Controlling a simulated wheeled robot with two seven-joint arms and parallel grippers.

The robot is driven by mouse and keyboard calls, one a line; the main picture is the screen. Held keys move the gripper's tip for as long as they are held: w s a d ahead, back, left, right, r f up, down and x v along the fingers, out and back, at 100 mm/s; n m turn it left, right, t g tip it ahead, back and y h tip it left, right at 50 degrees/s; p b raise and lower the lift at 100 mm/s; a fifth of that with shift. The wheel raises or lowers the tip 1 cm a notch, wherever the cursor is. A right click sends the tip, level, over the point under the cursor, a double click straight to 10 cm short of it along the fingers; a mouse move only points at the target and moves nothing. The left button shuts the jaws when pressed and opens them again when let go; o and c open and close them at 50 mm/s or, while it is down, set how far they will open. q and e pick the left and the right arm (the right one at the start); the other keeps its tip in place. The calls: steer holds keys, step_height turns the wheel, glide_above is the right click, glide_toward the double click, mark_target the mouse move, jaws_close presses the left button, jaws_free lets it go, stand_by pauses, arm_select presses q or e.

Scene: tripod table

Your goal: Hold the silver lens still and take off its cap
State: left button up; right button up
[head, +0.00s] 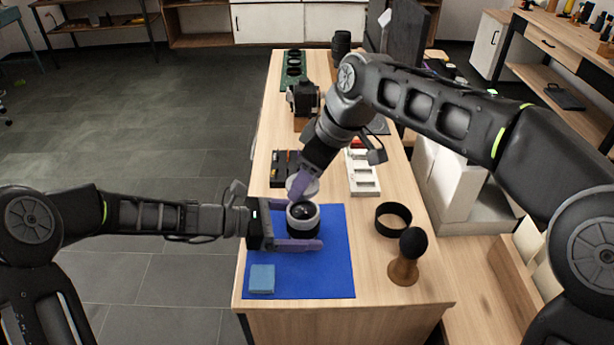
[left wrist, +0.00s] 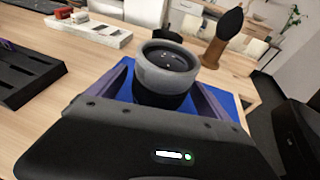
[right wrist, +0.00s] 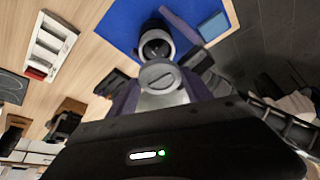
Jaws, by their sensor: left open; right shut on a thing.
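The silver lens (head: 303,219) stands upright on the blue mat (head: 335,270), its dark front glass bare and facing up. My left gripper (head: 300,224) is open, with one finger on each side of the lens; the left wrist view shows the lens (left wrist: 167,72) between them. My right gripper (right wrist: 162,92) is shut on the silver cap (right wrist: 158,75), a round disc with a line across it. In the head view the cap (head: 304,186) is just behind the lens and apart from its rim. The right wrist view also shows the uncapped lens (right wrist: 156,42).
A light blue block (head: 262,279) lies on the mat's near left. A black ring (head: 393,219) and a black-topped wooden brush (head: 406,262) stand to the right. Behind are a dark tray (head: 281,170), a white slotted tray (head: 362,174) and a camera (head: 303,98).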

arm_select(q)
steer(key=shift+a, duration=0.1)
steer(key=v, duration=1.2)
steer(key=shift+r, duration=0.1)
arm_select(e)
steer(key=shift+r, duration=0.1)
